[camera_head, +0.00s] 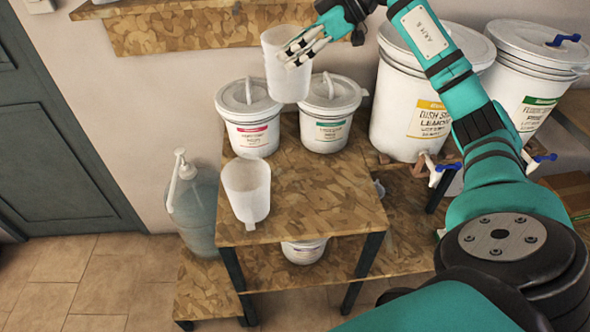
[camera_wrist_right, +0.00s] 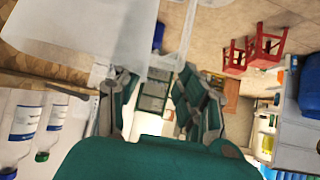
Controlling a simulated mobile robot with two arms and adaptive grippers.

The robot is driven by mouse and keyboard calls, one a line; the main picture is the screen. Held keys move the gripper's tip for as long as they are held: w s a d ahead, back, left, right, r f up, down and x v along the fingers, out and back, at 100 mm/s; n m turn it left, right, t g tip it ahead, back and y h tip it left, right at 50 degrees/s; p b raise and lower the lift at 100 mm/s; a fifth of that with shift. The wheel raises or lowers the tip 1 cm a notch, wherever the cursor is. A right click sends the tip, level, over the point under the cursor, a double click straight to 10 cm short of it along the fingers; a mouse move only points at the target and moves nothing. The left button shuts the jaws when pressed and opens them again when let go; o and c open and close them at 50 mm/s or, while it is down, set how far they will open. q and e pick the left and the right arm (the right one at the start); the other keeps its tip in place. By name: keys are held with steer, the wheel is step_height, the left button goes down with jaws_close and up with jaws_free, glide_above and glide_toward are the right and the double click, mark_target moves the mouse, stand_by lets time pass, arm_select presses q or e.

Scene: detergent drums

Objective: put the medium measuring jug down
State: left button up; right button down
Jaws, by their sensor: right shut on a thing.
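A translucent white measuring jug (camera_head: 284,72) is held upright in the air by my right gripper (camera_head: 304,48), above the back of the wooden table (camera_head: 330,200), and overlaps the view of two small drums. The gripper is shut on its right side. In the right wrist view the jug (camera_wrist_right: 85,35) fills the upper left, beside my right gripper's fingers (camera_wrist_right: 160,95). A second translucent jug (camera_head: 246,186) stands on the table's front left. I cannot tell from markings which size each is. My left gripper is not in view.
A red-labelled drum (camera_head: 250,136) and a green-labelled drum (camera_head: 330,133) stand at the table's back. Large drums with taps (camera_head: 412,115) (camera_head: 535,85) stand on the right. A pump bottle (camera_head: 195,205) is left of the table. The table's front right is bare.

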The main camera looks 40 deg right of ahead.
steer(key=shift+d+r, duration=0.4)
steer(key=shift+d, duration=0.05)
step_height(320, 180, down, 28)
steer(key=p, duration=0.1)
steer(key=shift+d+r, duration=0.15)
steer(key=shift+d, duration=0.05)
steer(key=c, duration=0.8)
jaws_free()
